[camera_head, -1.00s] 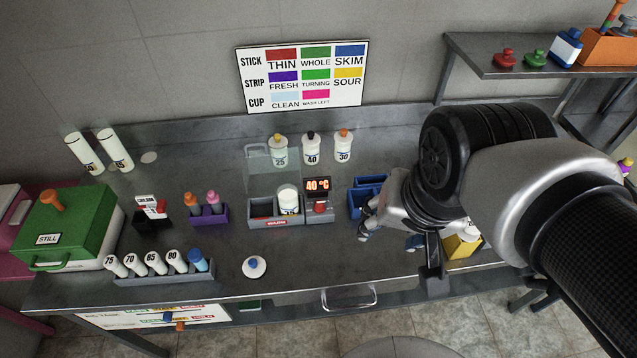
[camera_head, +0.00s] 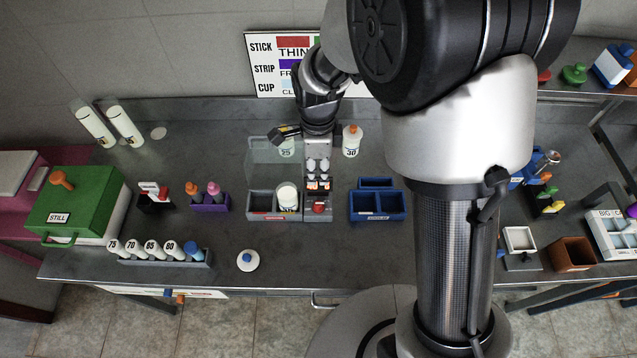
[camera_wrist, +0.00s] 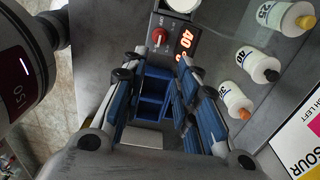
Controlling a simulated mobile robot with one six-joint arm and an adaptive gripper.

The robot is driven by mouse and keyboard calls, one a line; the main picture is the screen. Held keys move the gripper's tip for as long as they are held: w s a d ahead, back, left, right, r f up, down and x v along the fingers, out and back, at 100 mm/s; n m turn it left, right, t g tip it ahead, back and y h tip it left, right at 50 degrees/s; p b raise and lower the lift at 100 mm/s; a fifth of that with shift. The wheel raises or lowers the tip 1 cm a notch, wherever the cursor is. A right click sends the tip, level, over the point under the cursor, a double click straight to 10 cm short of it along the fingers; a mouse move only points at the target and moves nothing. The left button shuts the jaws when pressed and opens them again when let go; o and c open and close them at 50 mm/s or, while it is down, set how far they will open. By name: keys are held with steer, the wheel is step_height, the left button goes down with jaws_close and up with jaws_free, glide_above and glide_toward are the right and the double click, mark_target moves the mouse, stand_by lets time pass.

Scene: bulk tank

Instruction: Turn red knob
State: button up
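The red knob (camera_head: 319,207) sits on the front of the small grey unit with a lit red display (camera_head: 319,184) reading about 40 °C. In the wrist view the knob (camera_wrist: 158,36) shows beyond the fingertips, beside the display (camera_wrist: 186,41). My gripper (camera_head: 318,172) hangs over the back of this unit in the head view. In the wrist view my gripper (camera_wrist: 160,60) is open, with a wide empty gap between the blue-padded fingers. It appears apart from the knob, and their height difference is hard to tell.
A blue bin (camera_head: 376,206) is close on the right. White bottles (camera_head: 351,142) stand behind. Bare counter (camera_head: 310,255) lies in front.

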mark_target(318, 203)
step_height(318, 203, down, 16)
steer(key=b, duration=0.2)
steer(key=shift+r+b, duration=0.1)
steer(key=shift+b, duration=0.3)
steer(key=shift+c, duration=0.6)
jaws_close()
